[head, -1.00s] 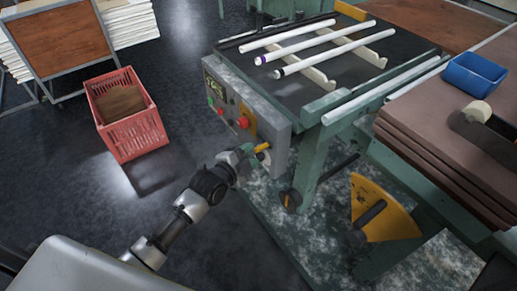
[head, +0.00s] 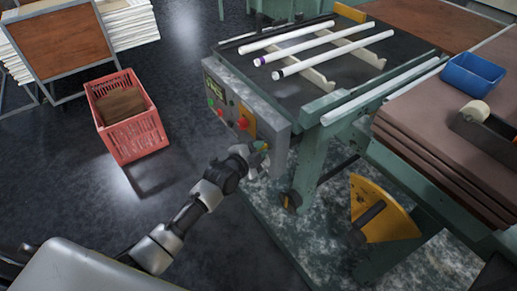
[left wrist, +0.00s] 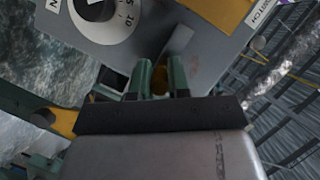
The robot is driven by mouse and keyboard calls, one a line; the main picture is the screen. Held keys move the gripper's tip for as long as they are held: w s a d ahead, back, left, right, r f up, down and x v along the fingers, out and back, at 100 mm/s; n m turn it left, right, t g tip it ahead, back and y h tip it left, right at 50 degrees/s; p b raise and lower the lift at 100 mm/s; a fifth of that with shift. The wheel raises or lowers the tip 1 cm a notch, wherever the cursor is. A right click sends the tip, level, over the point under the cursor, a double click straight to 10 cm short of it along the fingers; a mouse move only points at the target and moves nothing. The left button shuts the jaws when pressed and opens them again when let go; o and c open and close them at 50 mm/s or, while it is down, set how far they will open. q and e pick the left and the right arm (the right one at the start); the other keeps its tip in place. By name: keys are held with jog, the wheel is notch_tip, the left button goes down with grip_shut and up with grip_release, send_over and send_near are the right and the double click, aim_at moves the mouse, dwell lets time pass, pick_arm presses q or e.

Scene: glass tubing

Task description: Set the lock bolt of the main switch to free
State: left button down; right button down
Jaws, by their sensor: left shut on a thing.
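The grey control box (head: 275,135) stands at the table's left end. Its yellow plate (head: 247,120), beside a red button (head: 242,124), also shows in the left wrist view (left wrist: 222,8). My left gripper (head: 262,147) is at the lower right of the box face. In the left wrist view its green fingers (left wrist: 162,80) are shut on a small dark yellow piece (left wrist: 160,72), apparently the lock bolt, mostly hidden between them. Its setting cannot be read. My right gripper is out of view.
A white numbered dial (left wrist: 108,15) is on the panel near the fingers. A label ending in "SWITCH" (left wrist: 264,12) is by the yellow plate. A red crate (head: 130,125) stands on the floor at left. Glass tubes (head: 320,45) lie on the table above.

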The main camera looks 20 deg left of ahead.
pick_arm(q)
jog(key=shift+s+d+r+p, duration=0.1)
jog(key=shift+p, duration=0.25)
jog(key=c, duration=1.1)
grip_release()
jog(key=shift+s, duration=0.15)
jog(key=v, duration=1)
jog(key=shift+s, duration=0.25)
